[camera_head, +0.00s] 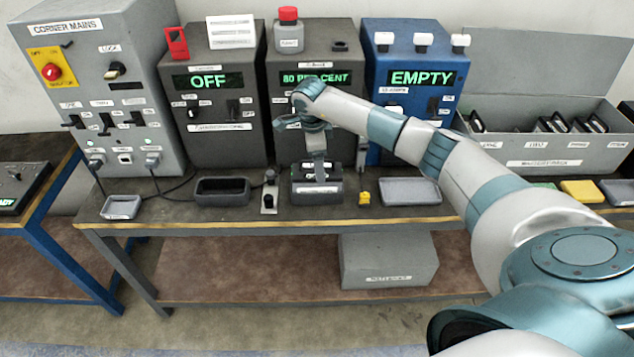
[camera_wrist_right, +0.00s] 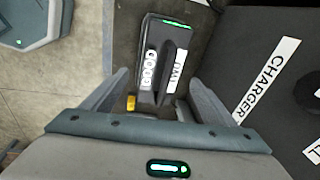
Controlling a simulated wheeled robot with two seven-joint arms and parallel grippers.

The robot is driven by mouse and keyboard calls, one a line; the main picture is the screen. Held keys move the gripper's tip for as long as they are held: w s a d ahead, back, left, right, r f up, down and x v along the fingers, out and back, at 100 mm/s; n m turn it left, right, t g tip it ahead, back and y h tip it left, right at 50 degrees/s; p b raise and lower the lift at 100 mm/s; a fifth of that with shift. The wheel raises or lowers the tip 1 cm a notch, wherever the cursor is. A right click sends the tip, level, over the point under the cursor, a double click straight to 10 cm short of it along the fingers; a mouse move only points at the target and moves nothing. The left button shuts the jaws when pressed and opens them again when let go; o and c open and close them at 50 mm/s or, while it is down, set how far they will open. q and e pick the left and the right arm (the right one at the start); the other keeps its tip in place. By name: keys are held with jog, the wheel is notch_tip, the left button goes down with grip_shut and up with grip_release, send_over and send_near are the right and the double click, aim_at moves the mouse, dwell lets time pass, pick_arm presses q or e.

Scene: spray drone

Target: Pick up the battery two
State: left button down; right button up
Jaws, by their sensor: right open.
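A dark block with a raised grip, white labels and a small green light, apparently a battery (camera_head: 303,171), sits on the bench in front of the charger reading 80 PER CENT (camera_head: 316,78). The battery also shows in the right wrist view (camera_wrist_right: 168,62), between my fingers. Its number is not clearly legible. My right gripper (camera_head: 320,172) is pointed down over it; in the right wrist view the right gripper (camera_wrist_right: 160,85) is open with a finger on each side. I cannot tell whether the fingers touch it. My left gripper is not in view.
A grey battery rack (camera_head: 548,163) with several dark batteries stands at the right. An empty dark tray (camera_head: 222,191) lies left of the battery, with a small switch box (camera_head: 269,195) between. A small yellow object (camera_head: 364,198) and a grey tray (camera_head: 411,191) lie to its right.

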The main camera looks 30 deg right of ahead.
jog(key=shift+f+p, duration=0.8)
jog(key=shift+p, duration=0.3)
jog(key=f, duration=0.1)
jog(key=f+p, duration=0.1)
jog(key=shift+w+d+f, duration=0.1)
jog(key=shift+w+f, duration=0.1)
jog(key=shift+f, duration=0.6)
jog(key=c, duration=2)
jog(key=shift+w+d+r, duration=0.1)
jog(key=shift+w+r, duration=0.05)
grip_shut()
